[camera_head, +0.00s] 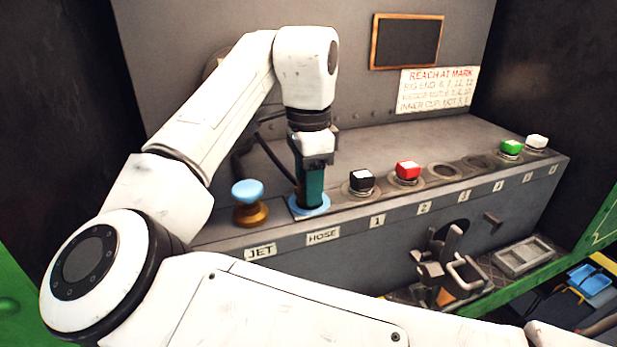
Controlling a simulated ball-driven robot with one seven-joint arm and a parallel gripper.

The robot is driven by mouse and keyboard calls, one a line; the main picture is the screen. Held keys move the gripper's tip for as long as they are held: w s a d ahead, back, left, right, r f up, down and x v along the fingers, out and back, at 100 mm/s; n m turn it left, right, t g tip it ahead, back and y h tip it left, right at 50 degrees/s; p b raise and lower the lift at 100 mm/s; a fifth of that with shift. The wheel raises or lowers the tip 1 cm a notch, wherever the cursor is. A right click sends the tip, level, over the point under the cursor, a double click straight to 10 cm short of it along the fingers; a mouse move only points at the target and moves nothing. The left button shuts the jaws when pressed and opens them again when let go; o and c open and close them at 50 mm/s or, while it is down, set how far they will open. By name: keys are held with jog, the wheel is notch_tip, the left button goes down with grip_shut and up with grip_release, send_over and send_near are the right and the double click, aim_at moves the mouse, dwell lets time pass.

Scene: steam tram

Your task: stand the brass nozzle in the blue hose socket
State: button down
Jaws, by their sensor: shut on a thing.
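The blue hose socket (312,209) is a light-blue ring on the ledge above the HOSE label. My gripper (311,180) points straight down over it and is shut on a teal upright piece (316,187). The lower end of that piece is at the ring. I cannot tell whether it is inside the ring or just above it. The only brass thing I see is a brass base (251,216) with a light-blue knob (247,191) on top, upright above the JET label to the left. No brass shows on the held piece.
Two empty round places lie between red and green.

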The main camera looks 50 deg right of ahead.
jog(key=shift+f, duration=0.2)
jog(key=c, duration=0.5)
grip_release()
jog(key=shift+o, duration=0.2)
jog(key=o, duration=0.5)
jog(key=shift+c, duration=0.2)
jog(key=shift+r+p, duration=0.3)
jog(key=shift+r+p, duration=0.3)
jog(key=shift+r, duration=0.05)
jog(key=shift+r+p, duration=0.6)
jog(key=shift+p, duration=0.05)
